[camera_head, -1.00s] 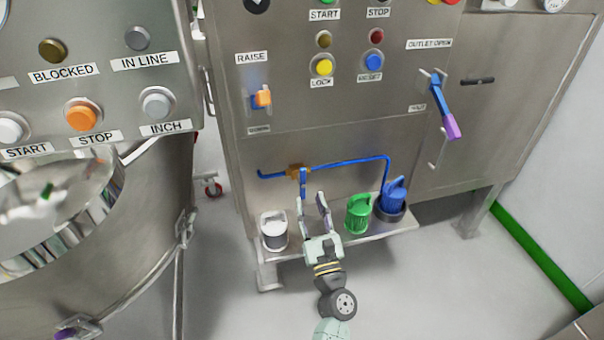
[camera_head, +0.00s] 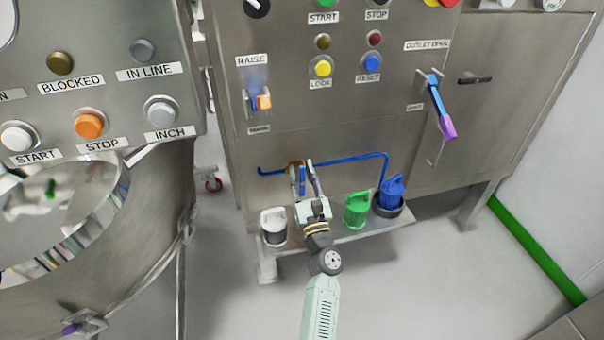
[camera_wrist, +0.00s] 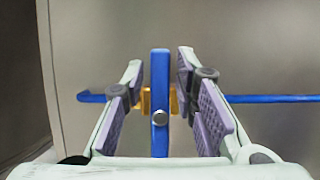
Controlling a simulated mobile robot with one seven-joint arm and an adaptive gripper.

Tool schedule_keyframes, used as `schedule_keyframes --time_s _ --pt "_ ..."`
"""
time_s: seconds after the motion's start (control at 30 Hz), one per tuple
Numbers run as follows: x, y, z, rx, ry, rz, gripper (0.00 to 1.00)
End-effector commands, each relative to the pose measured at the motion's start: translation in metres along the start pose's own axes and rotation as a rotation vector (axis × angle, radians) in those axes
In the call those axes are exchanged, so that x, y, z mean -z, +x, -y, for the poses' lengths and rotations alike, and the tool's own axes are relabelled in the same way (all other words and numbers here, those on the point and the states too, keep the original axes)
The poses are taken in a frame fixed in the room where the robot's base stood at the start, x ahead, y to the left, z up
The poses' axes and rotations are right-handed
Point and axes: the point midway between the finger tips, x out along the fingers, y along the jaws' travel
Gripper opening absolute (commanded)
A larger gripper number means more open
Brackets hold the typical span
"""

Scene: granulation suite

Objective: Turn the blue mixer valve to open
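The blue mixer valve is a flat blue lever (camera_wrist: 160,100) on a brass body (camera_wrist: 173,102), set in a thin blue pipe on the cabinet front. In the wrist view the lever stands vertical, across the horizontal pipe. My gripper (camera_head: 305,166) is raised in front of it. Its two fingers (camera_wrist: 160,88) are spread on either side of the lever, with gaps showing at both sides. In the head view my fingers partly hide the lever (camera_head: 302,180) and brass body (camera_head: 293,165).
Below the pipe, a shelf (camera_head: 345,237) holds a white canister (camera_head: 273,227), a green one (camera_head: 357,209) and a blue one (camera_head: 393,190). A blue outlet handle with purple grip (camera_head: 440,108) is to the right. A steel vessel (camera_head: 130,240) stands at left.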

Motion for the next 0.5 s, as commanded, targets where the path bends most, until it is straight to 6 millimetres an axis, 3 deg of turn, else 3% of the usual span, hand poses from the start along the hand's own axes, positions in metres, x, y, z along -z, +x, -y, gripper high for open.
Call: schedule_keyframes --time_s 0.33,0.5 --pt "-0.0001 -0.0002 0.0001 0.0 0.0 0.0 0.01" --pt "-0.0001 -0.0002 0.0001 0.0 0.0 0.0 0.0"
